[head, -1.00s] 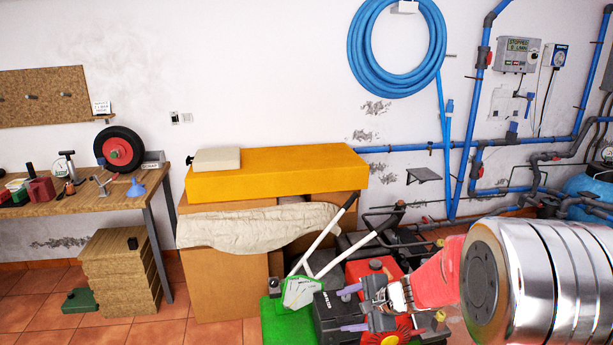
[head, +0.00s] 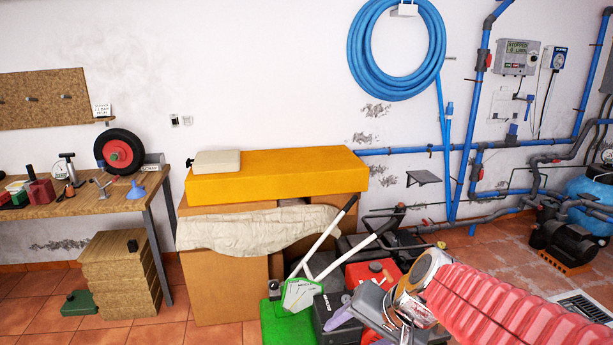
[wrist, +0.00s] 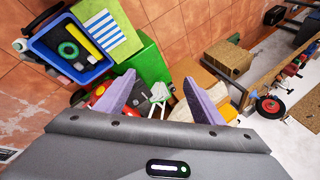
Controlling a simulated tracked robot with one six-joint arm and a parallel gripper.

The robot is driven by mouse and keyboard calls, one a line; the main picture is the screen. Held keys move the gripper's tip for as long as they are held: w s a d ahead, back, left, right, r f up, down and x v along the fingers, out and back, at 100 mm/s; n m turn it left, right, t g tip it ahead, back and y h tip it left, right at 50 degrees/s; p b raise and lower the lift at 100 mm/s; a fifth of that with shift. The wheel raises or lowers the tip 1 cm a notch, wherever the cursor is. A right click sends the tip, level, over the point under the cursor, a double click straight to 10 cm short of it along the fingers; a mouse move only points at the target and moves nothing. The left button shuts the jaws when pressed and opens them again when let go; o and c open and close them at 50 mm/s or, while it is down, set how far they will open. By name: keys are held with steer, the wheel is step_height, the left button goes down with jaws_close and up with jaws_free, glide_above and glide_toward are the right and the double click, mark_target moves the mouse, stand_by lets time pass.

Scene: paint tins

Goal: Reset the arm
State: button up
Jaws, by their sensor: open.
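My gripper (head: 343,318) is low at the bottom centre-right of the head view, with my red ribbed arm reaching in from the right edge. In the wrist view my gripper (wrist: 159,78) shows two purple fingers spread wide apart. Nothing is held between them. Beyond the gap are a green box (wrist: 142,60) and a white-handled item. In the head view my gripper partly covers a black case (head: 328,312) and a red container (head: 373,274). I cannot tell whether it touches them.
A yellow box (head: 275,174) lies on cardboard boxes (head: 225,285) behind the gripper. A wooden workbench (head: 100,204) stands left, with a wheel on it. A blue bin (wrist: 68,48) of items shows in the wrist view. Blue pipes (head: 465,150) line the right wall.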

steer(key=s+d+r+n+h, duration=0.1)
steer(key=s+d+n+h, duration=0.1)
steer(key=s, duration=0.4)
steer(key=s+d+r+n+t+h, duration=0.1)
steer(key=s+d+r+n+h, duration=0.1)
steer(key=s, duration=0.4)
steer(key=d+n, duration=0.1)
steer(key=d, duration=0.1)
steer(key=shift+s+d+r, duration=0.2)
steer(key=shift+s+d, duration=0.2)
stand_by(0.6)
